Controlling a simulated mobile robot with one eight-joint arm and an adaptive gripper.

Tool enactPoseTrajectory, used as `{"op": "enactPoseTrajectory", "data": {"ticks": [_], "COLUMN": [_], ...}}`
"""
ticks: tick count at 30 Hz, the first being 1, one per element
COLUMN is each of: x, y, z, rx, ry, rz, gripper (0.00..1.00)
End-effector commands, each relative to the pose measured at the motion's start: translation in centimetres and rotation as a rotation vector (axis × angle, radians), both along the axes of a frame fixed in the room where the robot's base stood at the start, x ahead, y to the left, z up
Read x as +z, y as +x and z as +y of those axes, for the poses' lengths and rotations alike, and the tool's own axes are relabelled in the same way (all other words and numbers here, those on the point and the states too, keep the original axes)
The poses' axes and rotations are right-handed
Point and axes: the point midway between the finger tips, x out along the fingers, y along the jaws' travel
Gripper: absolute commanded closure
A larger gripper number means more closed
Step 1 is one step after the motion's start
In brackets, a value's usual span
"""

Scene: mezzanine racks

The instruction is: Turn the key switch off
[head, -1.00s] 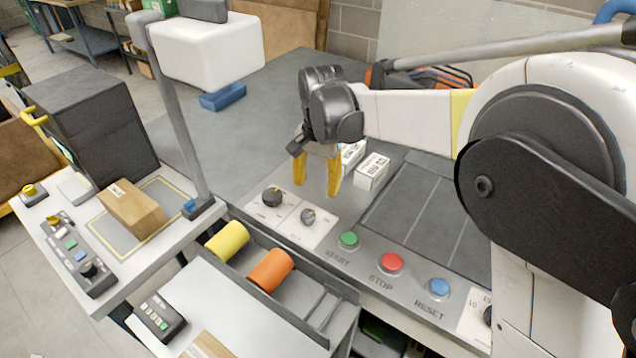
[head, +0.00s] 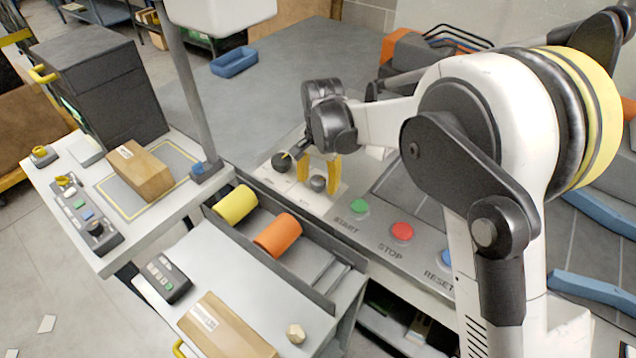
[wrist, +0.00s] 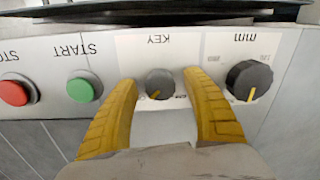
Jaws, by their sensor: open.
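The key switch (wrist: 159,84) is a small dark grey round knob with a yellow pointer mark, on a white plate labelled KEY. In the wrist view it lies between the yellow fingertips of my gripper (wrist: 160,78), with a gap on each side. The pointer aims toward the lower left of the wrist picture. In the head view the key switch (head: 318,183) shows between the two fingers of my gripper (head: 319,188). The fingers are open and point down over the plate. I cannot tell their exact height above it.
A larger black dial (wrist: 248,80) marked mm stands close beside one finger. The green START button (wrist: 82,88) is on the other side, then the red STOP button (wrist: 15,92). Yellow (head: 234,204) and orange (head: 278,235) rollers lie in front of the panel.

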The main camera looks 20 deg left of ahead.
Motion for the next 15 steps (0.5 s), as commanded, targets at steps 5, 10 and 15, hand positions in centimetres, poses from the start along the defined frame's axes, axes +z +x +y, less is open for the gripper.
{"op": "enactPoseTrajectory", "data": {"ticks": [5, 10, 15], "x": [0.06, 0.07, 0.07], "y": [0.00, 0.01, 0.01], "z": [0.00, 0.00, -0.01], "rx": [0.000, 0.000, 0.002], "ry": [0.000, 0.000, 0.000], "rz": [0.000, 0.000, 0.000], "gripper": [0.43, 0.94, 0.98]}}
